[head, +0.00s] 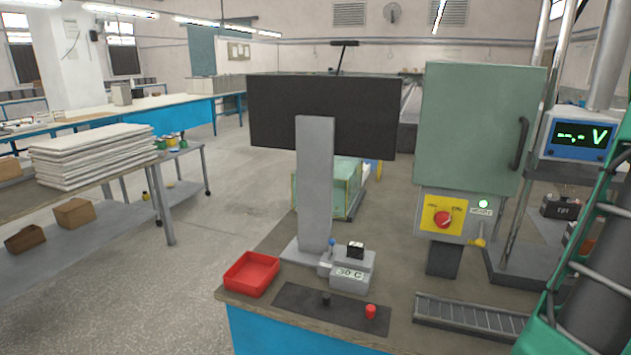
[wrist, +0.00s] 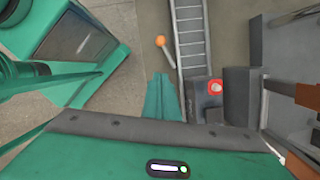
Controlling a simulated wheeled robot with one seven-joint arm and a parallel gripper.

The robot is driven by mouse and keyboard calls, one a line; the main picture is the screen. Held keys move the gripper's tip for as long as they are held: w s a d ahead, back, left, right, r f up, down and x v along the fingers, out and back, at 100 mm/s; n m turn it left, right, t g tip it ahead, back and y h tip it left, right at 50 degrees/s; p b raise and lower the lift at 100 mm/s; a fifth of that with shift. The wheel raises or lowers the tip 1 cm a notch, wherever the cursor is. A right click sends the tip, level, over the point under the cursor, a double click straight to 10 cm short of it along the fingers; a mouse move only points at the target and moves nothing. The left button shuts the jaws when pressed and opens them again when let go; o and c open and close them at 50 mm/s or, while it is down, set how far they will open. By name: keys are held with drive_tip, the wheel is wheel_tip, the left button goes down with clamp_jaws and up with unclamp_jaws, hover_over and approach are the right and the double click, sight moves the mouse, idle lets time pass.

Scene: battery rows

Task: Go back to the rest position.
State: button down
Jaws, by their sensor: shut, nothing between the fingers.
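My gripper (wrist: 161,76) shows in the wrist view as two teal fingers side by side, reaching up from a dark grey bar. The fingers are shut with nothing held between them. Below the bar is a teal body with a small lit display. Past the fingertips are the floor and a ladder-like rail (wrist: 188,40), and the tips look clear of both. In the head view teal parts of my arm stand at the lower right. The gripper itself does not show there.
The bench has a red tray (head: 249,275), a grey block marked 30 C (head: 349,274), a red knob (head: 370,312) and a roller rail (head: 470,314). A green cabinet (head: 475,130) and a voltage display (head: 580,134) stand at the right.

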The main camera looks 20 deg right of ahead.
drive_tip(key=w+a+r+n+g, duration=0.1)
drive_tip(key=w+a+r+n, duration=0.1)
drive_tip(key=w+a+n, duration=0.55)
drive_tip(key=w+a+r+n+g, duration=0.1)
drive_tip(key=w+a+r+n, duration=0.2)
drive_tip(key=a, duration=0.7)
drive_tip(key=s+a+n+h, duration=0.1)
drive_tip(key=s+a+n, duration=0.4)
drive_tip(key=a+n, duration=0.7)
drive_tip(key=shift+s+a+g+h, duration=0.2)
drive_tip(key=shift+a+g+h, duration=0.1)
drive_tip(key=shift+a, duration=0.55)
drive_tip(key=shift+f, duration=0.1)
